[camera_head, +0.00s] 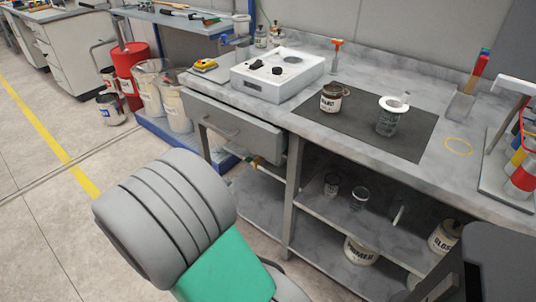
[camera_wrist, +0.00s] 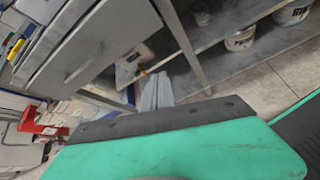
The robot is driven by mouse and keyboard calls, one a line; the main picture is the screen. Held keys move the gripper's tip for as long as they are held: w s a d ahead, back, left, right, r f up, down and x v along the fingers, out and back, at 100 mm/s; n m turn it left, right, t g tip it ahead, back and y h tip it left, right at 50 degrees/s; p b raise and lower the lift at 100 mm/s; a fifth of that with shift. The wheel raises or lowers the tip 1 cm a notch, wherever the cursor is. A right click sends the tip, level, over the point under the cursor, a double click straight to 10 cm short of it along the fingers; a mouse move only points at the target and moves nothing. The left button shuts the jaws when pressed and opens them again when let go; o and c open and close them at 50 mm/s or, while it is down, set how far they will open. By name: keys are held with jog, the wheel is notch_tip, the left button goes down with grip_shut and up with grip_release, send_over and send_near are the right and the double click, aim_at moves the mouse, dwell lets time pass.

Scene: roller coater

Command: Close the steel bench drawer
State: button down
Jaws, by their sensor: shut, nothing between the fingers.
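The steel bench drawer (camera_head: 250,138) is at the left end of the bench, below the worktop, with a bar handle (camera_head: 219,128) on its front. Its front stands out from the bench, so it looks partly open. In the wrist view the drawer front (camera_wrist: 112,35) fills the upper left, with its handle (camera_wrist: 84,63) angled across it. My gripper (camera_wrist: 156,92) is shut and empty, pointing below and right of the drawer front, apart from the handle. In the head view my arm hides the gripper.
The worktop (camera_head: 350,65) carries a white hotplate (camera_head: 278,75), a dark mat (camera_head: 350,122) with a brown jar (camera_head: 333,97), and a cup. A bench leg (camera_head: 291,200) stands right of the drawer. Open floor lies in front.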

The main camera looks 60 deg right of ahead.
jog(key=s+d+r+n+g+h, duration=0.2)
jog(key=s+d+r+n, duration=0.1)
jog(key=b, duration=0.3)
send_near(273, 151)
notch_tip(273, 151, down, 3)
jog(key=d, duration=0.2)
jog(key=shift+s+d+r, duration=0.1)
jog(key=shift+s+d, duration=0.15)
jog(key=shift+d, duration=0.4)
jog(key=shift+s+d+r, duration=0.1)
jog(key=shift+s+d, duration=0.15)
jog(key=shift+d, duration=0.45)
jog(key=shift+s+d+r, duration=0.15)
jog(key=shift+s+d, duration=0.15)
jog(key=shift+d, duration=0.35)
jog(key=shift+r, duration=0.1)
